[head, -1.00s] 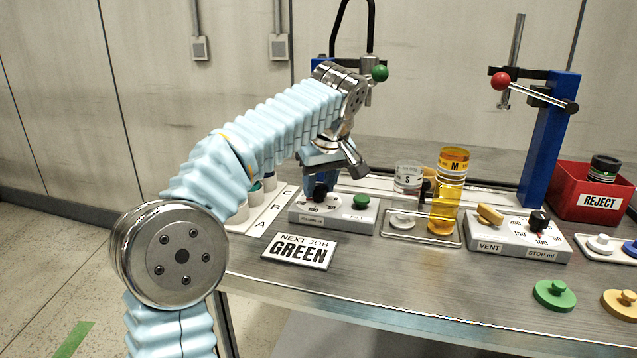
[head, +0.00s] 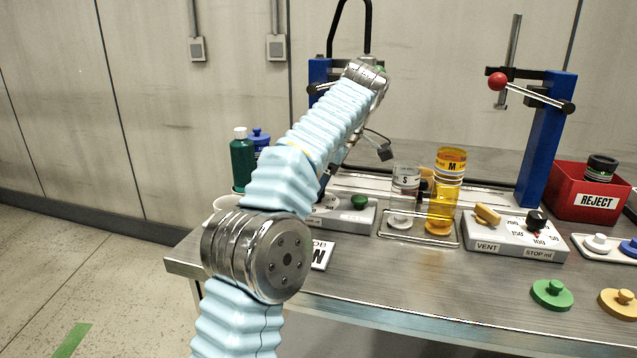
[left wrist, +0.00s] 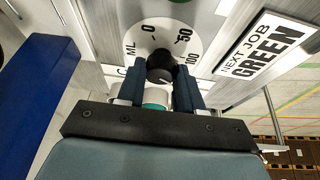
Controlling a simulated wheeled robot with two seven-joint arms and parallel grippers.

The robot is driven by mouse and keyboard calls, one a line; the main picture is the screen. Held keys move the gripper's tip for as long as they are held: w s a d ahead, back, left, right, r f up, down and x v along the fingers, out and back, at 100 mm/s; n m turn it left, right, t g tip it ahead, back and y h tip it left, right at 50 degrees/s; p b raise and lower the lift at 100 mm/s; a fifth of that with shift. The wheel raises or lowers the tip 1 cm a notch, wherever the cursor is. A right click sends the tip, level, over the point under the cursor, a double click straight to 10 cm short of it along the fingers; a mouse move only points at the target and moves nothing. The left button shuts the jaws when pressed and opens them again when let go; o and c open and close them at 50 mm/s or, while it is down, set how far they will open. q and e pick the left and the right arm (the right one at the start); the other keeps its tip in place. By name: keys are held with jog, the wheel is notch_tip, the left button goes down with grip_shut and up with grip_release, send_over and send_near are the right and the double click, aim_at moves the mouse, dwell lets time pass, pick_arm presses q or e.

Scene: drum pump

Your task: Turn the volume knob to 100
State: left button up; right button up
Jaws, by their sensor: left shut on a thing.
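The black volume knob (left wrist: 160,66) sits on a white dial (left wrist: 140,45) marked ML, 0, 50 and 100 in the left wrist view. My left gripper (left wrist: 160,78) has its two dark blue fingers on either side of the knob and is shut on it. I cannot clearly read where the knob points. In the head view my left arm covers the knob and most of the gripper. Only part of the grey volume box (head: 345,217) with its green button (head: 359,202) shows there. My right gripper is not in view.
The NEXT JOB GREEN sign (left wrist: 264,48) lies in front of the box. To the right are a clear S cylinder (head: 405,178), an amber M cylinder (head: 447,190), the vent and stop box (head: 510,235) and a red REJECT bin (head: 575,205). A green bottle (head: 242,165) stands behind my arm.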

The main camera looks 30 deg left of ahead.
pick_arm(q)
jog(key=shift+w+n, duration=0.1)
jog(key=shift+n, duration=0.4)
jog(key=o, duration=1)
